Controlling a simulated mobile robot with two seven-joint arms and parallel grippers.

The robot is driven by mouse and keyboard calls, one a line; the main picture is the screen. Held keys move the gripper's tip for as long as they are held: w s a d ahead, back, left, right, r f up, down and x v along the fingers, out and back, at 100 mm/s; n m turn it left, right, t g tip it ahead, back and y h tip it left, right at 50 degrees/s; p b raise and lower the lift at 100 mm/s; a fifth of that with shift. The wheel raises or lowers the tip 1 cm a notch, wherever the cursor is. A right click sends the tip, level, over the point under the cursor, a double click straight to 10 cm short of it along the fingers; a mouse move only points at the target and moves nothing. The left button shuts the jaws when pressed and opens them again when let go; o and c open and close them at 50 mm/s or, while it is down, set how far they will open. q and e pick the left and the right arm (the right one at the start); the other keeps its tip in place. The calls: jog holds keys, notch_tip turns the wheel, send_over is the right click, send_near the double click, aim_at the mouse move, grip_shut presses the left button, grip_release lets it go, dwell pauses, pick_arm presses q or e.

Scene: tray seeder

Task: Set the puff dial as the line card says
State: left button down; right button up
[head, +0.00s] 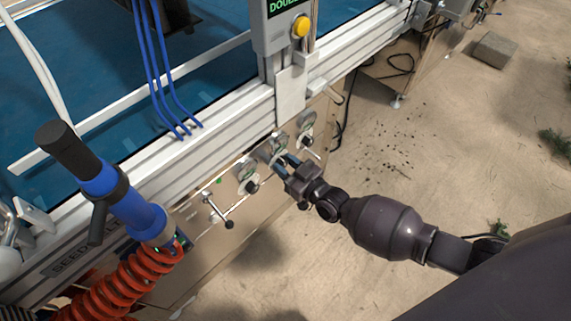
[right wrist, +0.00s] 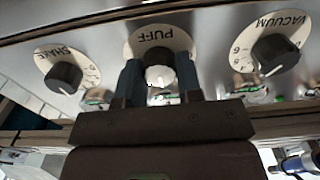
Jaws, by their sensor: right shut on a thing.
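The puff dial (right wrist: 156,40) has a pale round plate marked PUFF, upside down in the right wrist view, and a dark knob (right wrist: 159,74) with a white front mark. In the head view the puff dial (head: 275,146) is the middle one of three on the machine's front. My right gripper (head: 284,163) is at this dial. In the right wrist view its two fingers (right wrist: 160,78) stand either side of the knob, shut on it. The fingers hide parts of the plate's scale, so I cannot read the setting. My left gripper is not in view. I see no readable line card.
The shake dial (right wrist: 65,74) and vacuum dial (right wrist: 274,52) flank the puff dial closely. A grey box with a yellow button (head: 301,27) and a partly cut-off green sign stands above. A blue tool (head: 120,200) with an orange coiled hose is at left. Open floor lies right.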

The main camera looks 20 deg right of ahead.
dwell(0.3)
jog(key=o, duration=0.9)
jog(key=shift+s+d, duration=0.25)
jog(key=shift+s, duration=0.35)
pick_arm(q)
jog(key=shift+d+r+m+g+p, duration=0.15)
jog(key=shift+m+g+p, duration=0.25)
jog(key=shift+p, duration=0.7)
pick_arm(e)
jog(key=shift+v, duration=4.8)
